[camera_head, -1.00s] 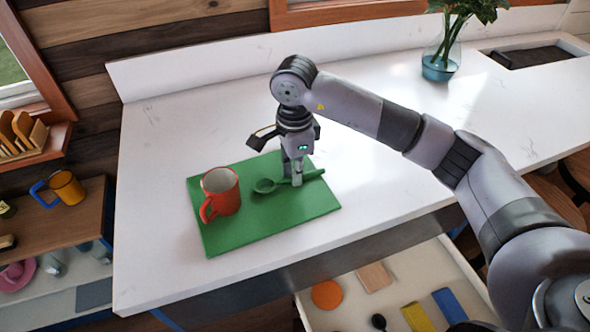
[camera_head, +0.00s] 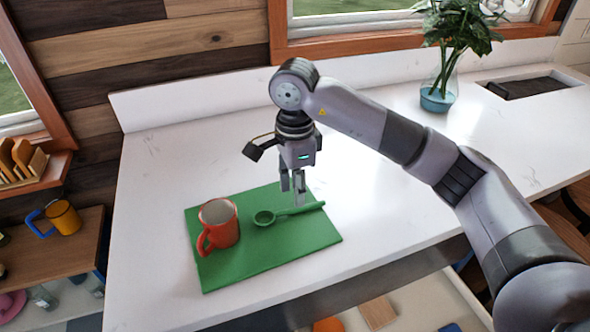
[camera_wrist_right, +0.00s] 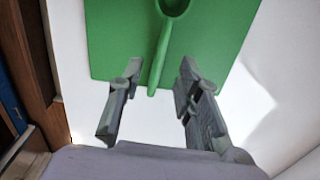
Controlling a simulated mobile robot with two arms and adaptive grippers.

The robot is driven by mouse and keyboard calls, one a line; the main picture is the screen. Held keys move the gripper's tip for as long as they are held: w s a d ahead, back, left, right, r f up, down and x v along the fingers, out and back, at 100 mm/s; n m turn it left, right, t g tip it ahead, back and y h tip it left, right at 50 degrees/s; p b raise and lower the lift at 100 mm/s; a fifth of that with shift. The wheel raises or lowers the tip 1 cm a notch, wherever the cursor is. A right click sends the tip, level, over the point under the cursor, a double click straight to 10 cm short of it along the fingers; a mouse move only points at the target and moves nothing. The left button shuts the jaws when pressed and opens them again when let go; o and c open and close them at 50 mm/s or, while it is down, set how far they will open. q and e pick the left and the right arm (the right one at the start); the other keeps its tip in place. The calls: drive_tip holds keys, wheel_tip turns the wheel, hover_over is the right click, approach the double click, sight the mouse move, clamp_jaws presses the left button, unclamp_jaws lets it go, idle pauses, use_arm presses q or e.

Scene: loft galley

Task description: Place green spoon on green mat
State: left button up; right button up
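The green spoon (camera_head: 290,212) lies on the green mat (camera_head: 270,256), its bowl toward the red mug and its handle toward the mat's right edge. In the right wrist view the spoon handle (camera_wrist_right: 160,55) lies on the mat (camera_wrist_right: 112,40), its end reaching just past the mat's edge. My right gripper (camera_head: 298,198) is above the handle. In the wrist view its fingers (camera_wrist_right: 158,85) are apart, with the handle's end showing between them and nothing gripped. My left gripper is not in view.
A red mug (camera_head: 222,232) stands on the mat's left part, close to the spoon's bowl. A vase with a plant (camera_head: 437,98) stands at the back right of the white counter (camera_head: 150,190). An open drawer (camera_head: 415,300) is below the front edge.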

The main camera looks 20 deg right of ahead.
sight(295, 208)
wheel_tip(295, 208, up, 7)
drive_tip(key=shift+r+b, duration=0.15)
drive_tip(key=shift+b, duration=0.25)
drive_tip(key=shift+r, duration=0.1)
